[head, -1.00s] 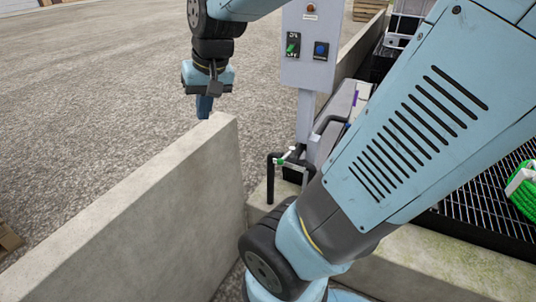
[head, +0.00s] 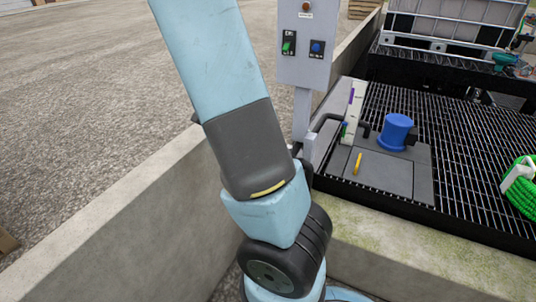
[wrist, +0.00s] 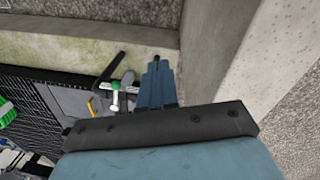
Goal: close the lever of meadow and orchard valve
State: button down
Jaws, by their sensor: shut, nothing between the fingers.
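My gripper (wrist: 158,62) is shut and empty. Its blue fingers appear right of the valve, with a small gap in the picture; the depth between them is unclear.
A low concrete wall (head: 120,210) runs at left. A grey control box (head: 307,45) stands on a post. A blue motor (head: 396,131) and a yellow handle (head: 357,164) are on the grating's grey plate. A green hose (head: 522,188) lies at right.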

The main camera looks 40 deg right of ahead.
jog(key=w+d+f+m+g+h, duration=0.1)
jog(key=w+d+f+m+h, duration=0.15)
jog(key=d, duration=0.35)
jog(key=w+d+f+m+g+h, duration=0.1)
jog(key=d+f+h, duration=0.2)
jog(key=d+f, duration=0.15)
jog(key=s+d+f, duration=0.5)
jog(key=d+f, duration=0.2)
jog(key=f, duration=0.1)
jog(key=shift+s+d, duration=0.25)
jog(key=shift+s, duration=0.1)
jog(key=shift+s, duration=0.1)
jog(key=shift+s, duration=0.65)
